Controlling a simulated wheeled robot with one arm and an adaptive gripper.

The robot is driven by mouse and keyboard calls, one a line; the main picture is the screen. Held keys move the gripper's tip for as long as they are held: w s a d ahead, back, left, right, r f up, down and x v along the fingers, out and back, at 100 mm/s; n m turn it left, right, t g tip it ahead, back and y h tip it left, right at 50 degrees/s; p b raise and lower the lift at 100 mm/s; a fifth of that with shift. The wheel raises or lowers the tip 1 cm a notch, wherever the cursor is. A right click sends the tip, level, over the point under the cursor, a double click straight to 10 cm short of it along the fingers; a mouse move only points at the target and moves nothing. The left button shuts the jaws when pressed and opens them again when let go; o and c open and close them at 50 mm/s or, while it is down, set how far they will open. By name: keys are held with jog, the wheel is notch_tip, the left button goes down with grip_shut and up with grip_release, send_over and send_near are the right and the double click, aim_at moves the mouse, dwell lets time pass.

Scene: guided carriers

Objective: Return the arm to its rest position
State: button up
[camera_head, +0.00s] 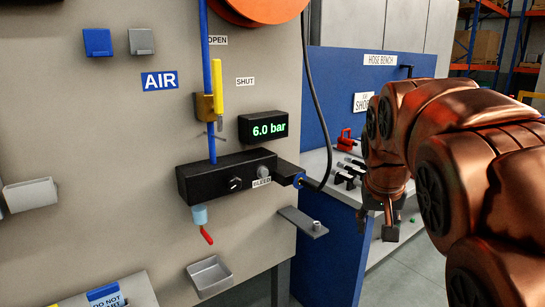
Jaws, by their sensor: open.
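My arm fills the right side of the head view, copper-coloured and folded, with its end pointing down. My gripper (378,224) hangs at the lower end of the arm, right of the air panel and in front of the hose bench. Its fingers are apart and nothing shows between them. It appears clear of the panel and of the small grey bracket (303,222). Part of the bench is hidden behind my arm.
Several fittings lie on the hose bench (318,165).

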jog(key=s+a+f+g, duration=0.1)
jog(key=s+f, duration=0.4)
jog(key=s, duration=0.5)
jog(key=s+a+f+n+g+y, duration=0.1)
jog(key=s+f+g, duration=0.2)
jog(key=s+f, duration=0.3)
jog(key=s+a+f+g+p, duration=0.1)
jog(key=s+f, duration=0.4)
jog(key=s, duration=1)
jog(key=shift+f+n+g+y, duration=0.35)
jog(key=shift+n+g+y, duration=0.05)
jog(key=shift+g, duration=0.1)
